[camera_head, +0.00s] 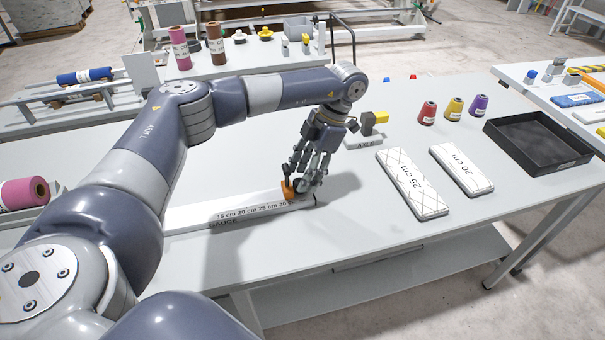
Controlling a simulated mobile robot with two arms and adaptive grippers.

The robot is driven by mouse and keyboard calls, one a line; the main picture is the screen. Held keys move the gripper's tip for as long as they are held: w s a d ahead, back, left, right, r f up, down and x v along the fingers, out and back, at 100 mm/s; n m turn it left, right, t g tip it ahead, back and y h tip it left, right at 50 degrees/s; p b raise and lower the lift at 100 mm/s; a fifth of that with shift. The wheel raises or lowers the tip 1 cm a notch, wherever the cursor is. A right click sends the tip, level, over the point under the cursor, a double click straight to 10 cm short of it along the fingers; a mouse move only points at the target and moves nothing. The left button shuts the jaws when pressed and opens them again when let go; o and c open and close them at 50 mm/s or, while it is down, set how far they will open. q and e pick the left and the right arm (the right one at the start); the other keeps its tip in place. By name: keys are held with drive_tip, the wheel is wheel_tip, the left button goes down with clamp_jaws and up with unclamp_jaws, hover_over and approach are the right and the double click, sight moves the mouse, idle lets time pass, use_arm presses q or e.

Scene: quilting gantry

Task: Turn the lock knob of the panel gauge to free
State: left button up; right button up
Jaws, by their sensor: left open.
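The panel gauge (238,213) is a long pale bar on the table, marked "GAUGE" with a scale from 15 cm upward. An orange slider (287,190) sits near its right end, around the 30 cm mark. A dark round part, seemingly the lock knob, is mostly hidden by my fingers, so its setting cannot be read. My left gripper (304,187) reaches down from above at the slider, its fingers open around or just beside the dark part. Whether they touch it I cannot tell. My right gripper is not in view.
Right of the gripper lie a block labelled "AXLE" (364,142), white panels marked 25 cm (412,185) and 20 cm (461,168), thread cones (428,113) and a black tray (540,143). The table front (330,235) is clear.

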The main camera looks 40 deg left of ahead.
use_arm(q)
drive_tip(key=shift+x, duration=0.8)
drive_tip(key=shift+s, duration=0.1)
drive_tip(key=c, duration=1)
drive_tip(key=shift+c, duration=0.2)
drive_tip(key=shift+m, duration=0.4)
drive_tip(key=m+t+y+b, duration=0.1)
drive_tip(key=m, duration=0.2)
drive_tip(key=shift+d, duration=0.15)
drive_tip(key=shift+s+m+t+y+b, duration=0.1)
drive_tip(key=shift+m+t+y+b, duration=0.4)
drive_tip(key=shift+m, duration=1.2)
drive_tip(key=shift+r, duration=0.1)
